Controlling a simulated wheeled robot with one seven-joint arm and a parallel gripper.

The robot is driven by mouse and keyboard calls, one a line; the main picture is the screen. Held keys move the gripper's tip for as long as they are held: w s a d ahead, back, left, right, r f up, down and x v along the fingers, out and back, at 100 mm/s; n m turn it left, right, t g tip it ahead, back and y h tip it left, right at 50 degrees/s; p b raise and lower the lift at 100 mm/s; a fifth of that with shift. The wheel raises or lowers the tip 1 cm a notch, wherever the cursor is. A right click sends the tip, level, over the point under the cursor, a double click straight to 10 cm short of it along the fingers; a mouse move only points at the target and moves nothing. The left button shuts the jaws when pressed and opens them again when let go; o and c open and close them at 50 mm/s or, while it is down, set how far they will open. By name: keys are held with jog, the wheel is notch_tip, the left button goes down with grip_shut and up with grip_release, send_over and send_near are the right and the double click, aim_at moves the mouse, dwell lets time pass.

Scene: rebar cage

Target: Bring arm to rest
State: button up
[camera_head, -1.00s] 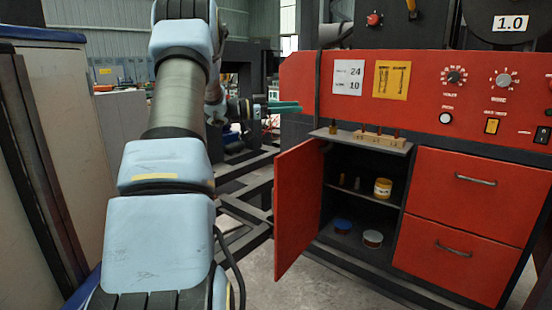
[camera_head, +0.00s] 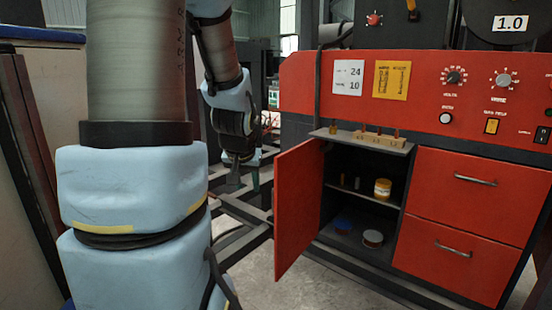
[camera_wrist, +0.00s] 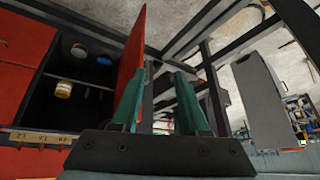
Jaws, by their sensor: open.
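My gripper (camera_head: 246,181) hangs at the end of my arm, pointing down, left of the open red cabinet door (camera_head: 298,208) in the head view. In the wrist view my gripper (camera_wrist: 158,98) shows two green fingers set apart with nothing between them. The edge of the red door (camera_wrist: 131,65) shows just left of the fingers. I cannot tell the exact gap between fingers and door.
The open cabinet holds a yellow-labelled jar (camera_head: 382,189) and low tins (camera_head: 373,238). A small shelf above bears a wooden block (camera_head: 378,140) with pegs. Dark metal frame bars (camera_head: 243,212) lie behind my gripper. A pale cabinet (camera_head: 52,120) stands at the left.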

jog(key=s+f+g, duration=0.3)
jog(key=s, duration=0.8)
notch_tip(320, 180, down, 16)
jog(key=s+g+b, duration=0.1)
jog(key=s+b, duration=0.1)
jog(key=b, duration=1.2)
jog(key=shift+d+n+g+b, duration=0.3)
jog(key=shift+d+n+b, duration=0.05)
jog(key=shift+n+b, duration=0.05)
jog(key=shift+r, duration=0.1)
